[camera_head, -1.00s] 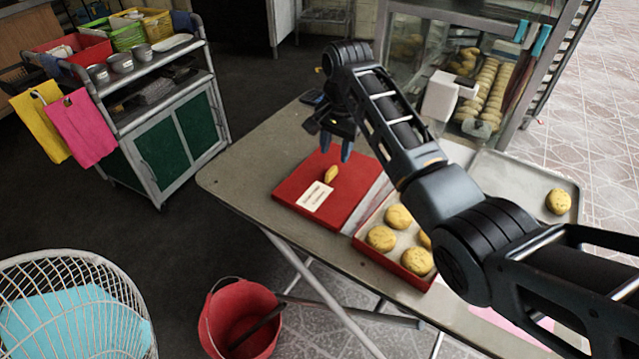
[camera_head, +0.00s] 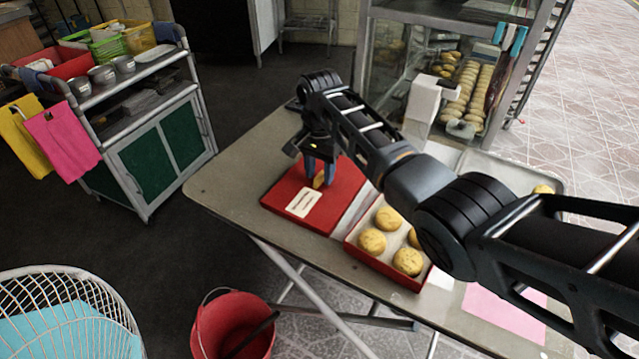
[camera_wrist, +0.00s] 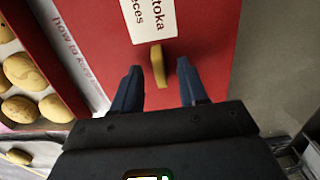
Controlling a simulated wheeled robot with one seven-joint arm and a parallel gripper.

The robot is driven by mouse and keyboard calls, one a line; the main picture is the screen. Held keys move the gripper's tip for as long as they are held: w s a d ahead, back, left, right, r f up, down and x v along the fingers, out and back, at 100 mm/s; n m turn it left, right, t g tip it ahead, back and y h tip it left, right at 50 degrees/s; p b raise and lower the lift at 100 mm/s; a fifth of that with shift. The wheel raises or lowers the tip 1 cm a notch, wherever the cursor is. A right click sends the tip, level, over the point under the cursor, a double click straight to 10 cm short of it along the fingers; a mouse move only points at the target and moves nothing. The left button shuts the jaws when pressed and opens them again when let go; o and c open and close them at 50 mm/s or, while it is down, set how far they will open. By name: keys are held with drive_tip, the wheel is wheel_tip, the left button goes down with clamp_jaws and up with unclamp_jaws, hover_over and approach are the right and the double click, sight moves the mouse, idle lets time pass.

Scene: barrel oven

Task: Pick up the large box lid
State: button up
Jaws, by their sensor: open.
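The large box lid (camera_head: 283,191) is a flat red lid with a white label, lying on the table. A small yellow-gold handle (camera_head: 318,180) stands up from its middle; the handle also shows in the wrist view (camera_wrist: 158,66). My gripper (camera_head: 319,172) is above the lid, pointing down, with its two blue fingers on either side of the handle. In the wrist view, my gripper (camera_wrist: 158,80) is open, and the handle is a little ahead of and between the fingertips, with gaps on both sides. I cannot tell whether the fingers touch the lid.
A red box of round buns (camera_head: 408,261) sits right beside the lid. A metal tray (camera_head: 505,169) and a white box (camera_head: 424,104) are farther right and back. The grey table (camera_head: 222,184) is bare left of the lid. A red bucket (camera_head: 232,325) stands below.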

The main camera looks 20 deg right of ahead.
clamp_jaws()
idle(0.3)
drive_tip(key=shift+r, duration=0.1)
